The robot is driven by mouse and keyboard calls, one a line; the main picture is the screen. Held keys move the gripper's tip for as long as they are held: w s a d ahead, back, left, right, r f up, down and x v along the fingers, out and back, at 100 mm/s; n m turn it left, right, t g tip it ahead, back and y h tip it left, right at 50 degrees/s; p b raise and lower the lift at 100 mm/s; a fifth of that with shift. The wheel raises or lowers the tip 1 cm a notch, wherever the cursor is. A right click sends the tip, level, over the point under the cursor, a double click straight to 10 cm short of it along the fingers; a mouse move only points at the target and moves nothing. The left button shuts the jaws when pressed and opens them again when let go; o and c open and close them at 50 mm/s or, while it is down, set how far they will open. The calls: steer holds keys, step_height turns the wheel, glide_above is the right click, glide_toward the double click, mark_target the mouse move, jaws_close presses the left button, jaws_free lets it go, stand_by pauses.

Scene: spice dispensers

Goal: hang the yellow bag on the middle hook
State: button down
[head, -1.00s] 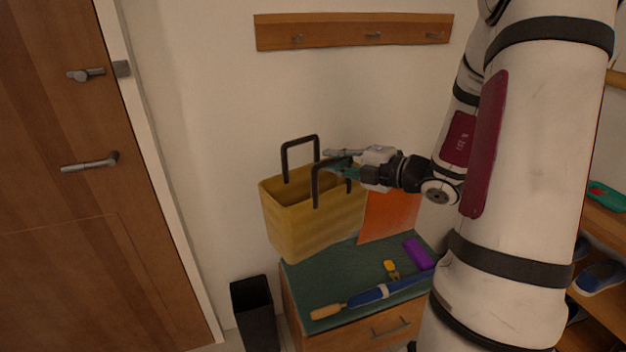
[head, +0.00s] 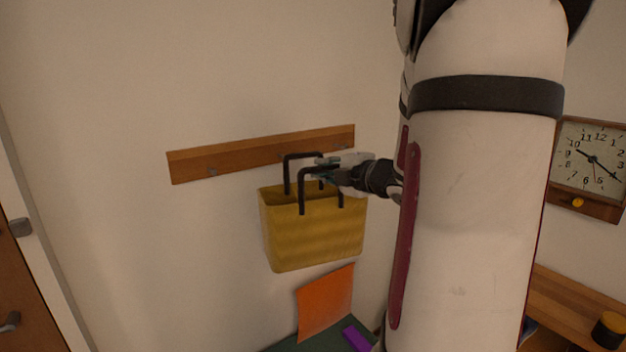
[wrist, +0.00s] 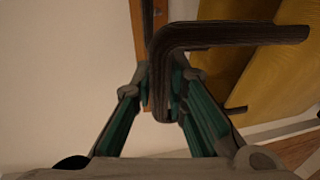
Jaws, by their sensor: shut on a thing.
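The yellow bag (head: 315,235) hangs in the air by its dark handles, upright, in front of the wall in the head view. My gripper (head: 322,170) is shut on one dark handle (head: 302,192). In the wrist view my gripper (wrist: 165,95) has that handle (wrist: 225,36) between its fingers, and the yellow bag (wrist: 265,70) is at the right. The wooden hook rail (head: 230,156) is on the wall behind the handles.
Below the bag an orange sheet (head: 325,302) and a purple item (head: 356,338) are on the green cabinet top (head: 310,343). A clock (head: 592,158) is on the wall at right.

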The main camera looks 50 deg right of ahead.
steer(key=b+x, duration=0.5)
steer(key=x, duration=0.6)
steer(key=shift+f, duration=0.2)
stand_by(1.1)
steer(key=shift+s+d, duration=0.1)
stand_by(0.4)
steer(key=c, duration=1.5)
jaws_free()
